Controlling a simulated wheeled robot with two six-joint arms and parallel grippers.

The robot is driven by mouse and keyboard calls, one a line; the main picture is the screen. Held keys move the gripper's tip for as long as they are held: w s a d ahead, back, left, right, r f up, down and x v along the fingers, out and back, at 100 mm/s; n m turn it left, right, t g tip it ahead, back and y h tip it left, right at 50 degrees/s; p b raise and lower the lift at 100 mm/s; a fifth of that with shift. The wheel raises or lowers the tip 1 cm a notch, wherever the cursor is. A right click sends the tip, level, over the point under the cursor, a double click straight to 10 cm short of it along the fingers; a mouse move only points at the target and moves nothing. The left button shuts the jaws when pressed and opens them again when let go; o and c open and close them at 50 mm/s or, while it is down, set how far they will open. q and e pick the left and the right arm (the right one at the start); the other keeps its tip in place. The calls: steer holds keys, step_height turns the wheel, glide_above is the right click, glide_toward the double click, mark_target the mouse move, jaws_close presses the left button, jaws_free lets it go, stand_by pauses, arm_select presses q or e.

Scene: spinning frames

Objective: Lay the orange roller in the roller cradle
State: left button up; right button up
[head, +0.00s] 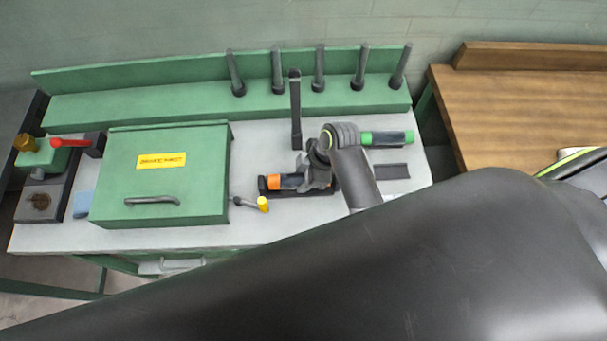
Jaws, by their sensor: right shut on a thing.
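The orange roller (274,182) has an orange end band and a dark body. It lies level over the dark cradle (263,191) near the front of the grey bench. My right gripper (309,180) is over the roller's right part and shut on it, hiding that end. I cannot tell whether the roller rests fully in the cradle or sits just above it. My left gripper is not in view.
A green-ended roller (387,138) lies at right, behind a dark flat piece (392,171). A dark upright post (295,105) stands behind my gripper. A yellow-tipped lever (262,204) and green box (160,190) are left. Several dark pegs line the back shelf (150,103).

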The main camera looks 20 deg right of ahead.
steer(key=shift+f, duration=0.25)
stand_by(0.5)
steer(key=o, duration=1.2)
steer(key=shift+c, duration=0.2)
steer(key=b+v, duration=0.1)
steer(key=v, duration=0.9)
steer(key=shift+d+r, duration=0.2)
steer(key=p+v, duration=0.3)
steer(key=v, duration=0.3)
steer(key=shift+r, duration=0.4)
steer(key=shift+s+d, duration=0.15)
